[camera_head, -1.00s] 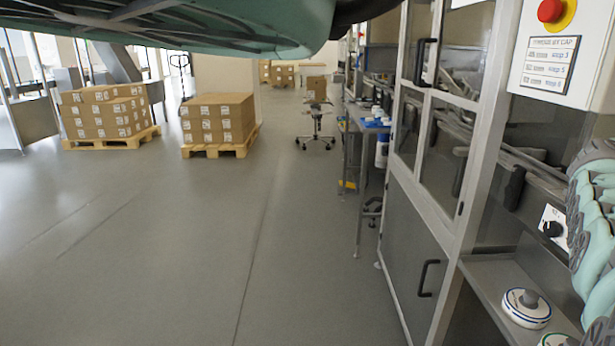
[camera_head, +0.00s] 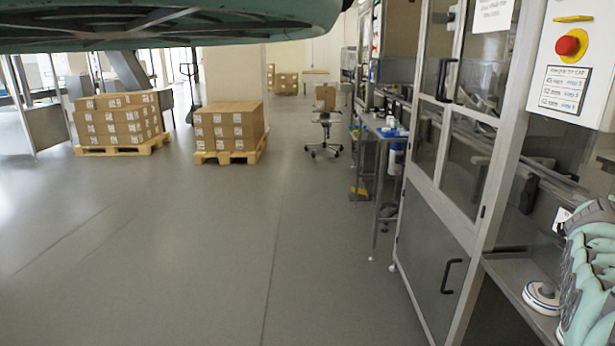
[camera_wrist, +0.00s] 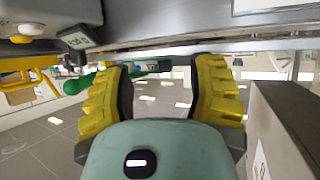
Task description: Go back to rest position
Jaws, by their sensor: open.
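My gripper (camera_wrist: 165,95) shows in the wrist view with its two yellow-padded fingers spread apart. Nothing is between the fingers; floor and blurred room show through the gap. In the head view the gripper itself is not seen. Part of my own green arm shows at the lower right there, beside the machine's shelf.
A tall machine with glass doors (camera_head: 465,145) stands along the right, with a red stop button (camera_head: 568,45) and a white-and-blue round lid (camera_head: 541,297) on its shelf (camera_head: 515,272). Boxes on pallets (camera_head: 228,127), a stool (camera_head: 324,135) and a side table (camera_head: 378,132) stand farther back. The grey floor ahead is clear.

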